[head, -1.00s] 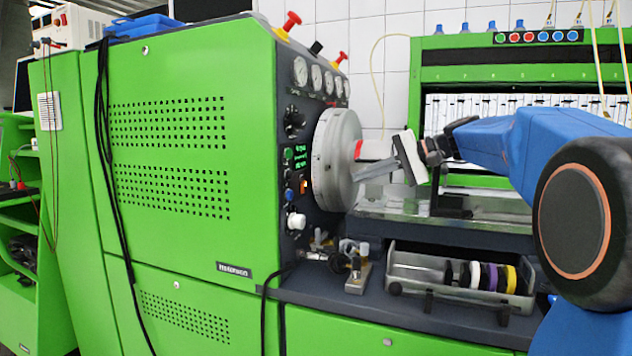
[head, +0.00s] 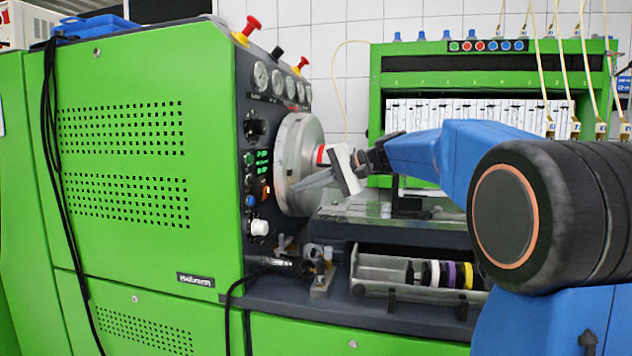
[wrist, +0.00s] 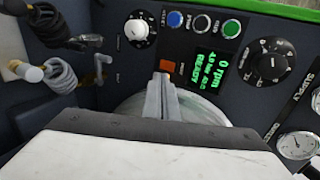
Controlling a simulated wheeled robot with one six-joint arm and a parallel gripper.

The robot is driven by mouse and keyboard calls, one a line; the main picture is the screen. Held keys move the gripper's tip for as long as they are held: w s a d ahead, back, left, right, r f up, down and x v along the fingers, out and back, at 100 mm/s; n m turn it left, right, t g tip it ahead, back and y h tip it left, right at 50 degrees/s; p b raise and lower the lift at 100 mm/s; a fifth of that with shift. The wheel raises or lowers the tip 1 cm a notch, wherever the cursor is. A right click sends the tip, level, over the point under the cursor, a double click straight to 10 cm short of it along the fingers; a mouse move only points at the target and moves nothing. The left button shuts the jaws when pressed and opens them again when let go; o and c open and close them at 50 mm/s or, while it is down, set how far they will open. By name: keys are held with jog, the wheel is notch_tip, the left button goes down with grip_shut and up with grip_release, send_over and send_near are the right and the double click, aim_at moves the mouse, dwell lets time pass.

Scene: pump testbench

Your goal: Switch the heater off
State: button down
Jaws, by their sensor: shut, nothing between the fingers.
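The heater switch is a small orange-red rocker (head: 265,188) on the dark control panel, left of the big round metal disc. It also shows in the wrist view, where the orange switch (wrist: 182,66) sits between the white knob and the green display. My gripper (head: 297,186) is shut and empty, in front of the disc and to the right of the switch. In the wrist view the closed fingertips (wrist: 160,78) appear just below and left of the switch. Whether they touch it, I cannot tell. The switch's tilt is too small to read.
The metal disc (head: 302,160) stands out from the panel close to my fingers. A white knob (head: 259,227) and a blue button (head: 250,201) are near the switch. Gauges (head: 277,83) sit above. A tray of coloured rings (head: 375,268) lies below my arm.

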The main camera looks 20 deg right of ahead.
aim_at(267, 187)
jog(key=x, duration=0.2)
jog(key=r+x, duration=0.1)
jog(key=x, duration=0.2)
jog(key=shift+w+a, duration=0.15)
jog(key=shift+a, duration=0.1)
jog(key=shift+w+a+r, duration=0.2)
jog(key=shift+w+a, duration=0.25)
jog(key=shift+a, duration=0.15)
jog(key=shift+a, duration=0.1)
jog(key=shift+w+a+r+h, duration=0.2)
jog(key=shift+w+a+h, duration=0.05)
jog(key=shift+h, duration=0.05)
jog(key=shift+r, duration=0.15)
jog(key=shift+r, duration=0.65)
